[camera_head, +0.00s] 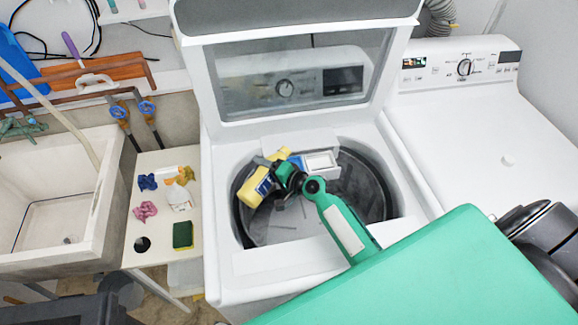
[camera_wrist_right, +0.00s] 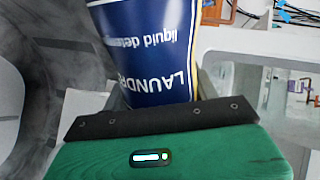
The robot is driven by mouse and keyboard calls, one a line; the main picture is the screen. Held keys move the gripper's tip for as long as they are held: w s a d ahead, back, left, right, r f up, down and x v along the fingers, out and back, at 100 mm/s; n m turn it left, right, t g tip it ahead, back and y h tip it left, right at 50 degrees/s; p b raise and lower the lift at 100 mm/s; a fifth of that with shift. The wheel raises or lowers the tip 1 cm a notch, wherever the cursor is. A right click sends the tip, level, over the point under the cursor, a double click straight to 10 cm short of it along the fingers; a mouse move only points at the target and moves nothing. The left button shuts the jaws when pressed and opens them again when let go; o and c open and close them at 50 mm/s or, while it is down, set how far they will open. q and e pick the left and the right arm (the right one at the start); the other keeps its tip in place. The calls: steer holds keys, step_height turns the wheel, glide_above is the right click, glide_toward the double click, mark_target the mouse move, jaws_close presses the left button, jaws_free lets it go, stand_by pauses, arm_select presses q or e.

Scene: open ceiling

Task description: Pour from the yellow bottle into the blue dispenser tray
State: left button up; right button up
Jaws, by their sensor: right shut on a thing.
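The yellow bottle (camera_head: 254,187) is over the open washer drum in the head view, tilted, with a dark blue label. In the right wrist view its blue label (camera_wrist_right: 155,60) reads "LAUNDRY liquid detergent" upside down. My right gripper (camera_head: 282,172) is shut on the bottle and covers part of it. A small white dispenser box (camera_head: 321,161) sits at the back rim of the drum, right of the gripper. Blue shows at its left side (camera_head: 297,160), partly hidden by the gripper, so the blue tray is hard to make out. My left gripper is not in view.
The washer's lid (camera_head: 300,80) stands open behind the drum. A white dryer (camera_head: 490,125) stands to the right. On the left, a small table (camera_head: 155,250) holds cloths, a white bottle (camera_head: 178,195) and a sponge (camera_head: 183,235), beside a sink (camera_head: 50,200).

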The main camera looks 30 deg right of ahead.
steer(key=shift+r+m+p, duration=0.65)
steer(key=shift+m+p, duration=0.05)
stand_by(2.3)
